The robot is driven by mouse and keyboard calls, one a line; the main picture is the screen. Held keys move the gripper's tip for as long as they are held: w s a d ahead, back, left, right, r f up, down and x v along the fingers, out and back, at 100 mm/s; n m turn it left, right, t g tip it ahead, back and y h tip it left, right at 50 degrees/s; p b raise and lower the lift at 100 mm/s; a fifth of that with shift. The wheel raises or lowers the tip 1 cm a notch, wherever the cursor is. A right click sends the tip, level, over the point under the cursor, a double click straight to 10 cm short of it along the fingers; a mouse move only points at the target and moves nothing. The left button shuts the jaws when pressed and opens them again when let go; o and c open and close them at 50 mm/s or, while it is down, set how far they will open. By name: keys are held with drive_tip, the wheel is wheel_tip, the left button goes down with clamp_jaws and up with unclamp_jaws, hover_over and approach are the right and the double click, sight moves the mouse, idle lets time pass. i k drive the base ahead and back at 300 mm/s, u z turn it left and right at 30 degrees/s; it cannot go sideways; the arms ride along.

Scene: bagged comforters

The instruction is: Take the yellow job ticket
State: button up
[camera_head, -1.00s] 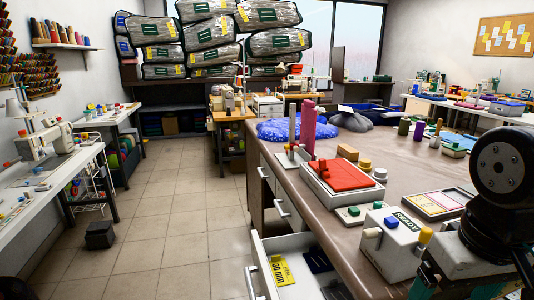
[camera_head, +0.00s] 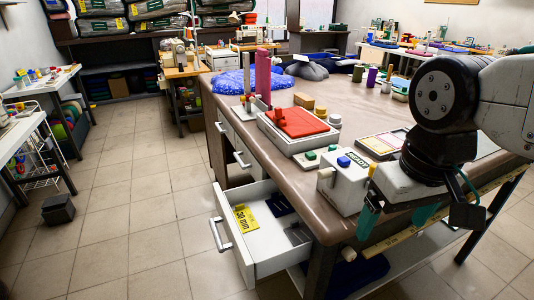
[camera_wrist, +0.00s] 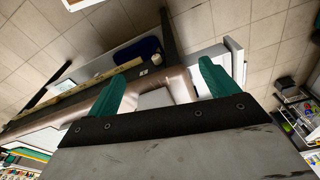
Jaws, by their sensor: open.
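A flat yellow ticket (camera_head: 245,218) marked "30 mm" lies at the left side of the open white drawer (camera_head: 275,262), next to a dark blue item (camera_head: 280,204). I cannot make out the ticket in the wrist view. My gripper (camera_head: 395,228) has teal fingers. It is open and empty, by the table's near edge, right of the drawer and apart from the ticket. In the wrist view the two fingers of my gripper (camera_wrist: 162,75) stand wide apart with nothing between them.
The brown table (camera_head: 360,105) carries a white tray with a red pad (camera_head: 298,122) and a box with a blue button (camera_head: 345,180) near the drawer corner. A grey item (camera_head: 297,235) lies in the drawer. The tiled floor (camera_head: 150,225) left of the drawer is clear.

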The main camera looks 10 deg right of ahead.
sight(245, 217)
drive_tip(key=z, duration=2.3)
drive_tip(key=k, duration=1.3)
drive_tip(key=u, duration=1.85)
drive_tip(key=i, duration=1)
drive_tip(key=u, duration=0.1)
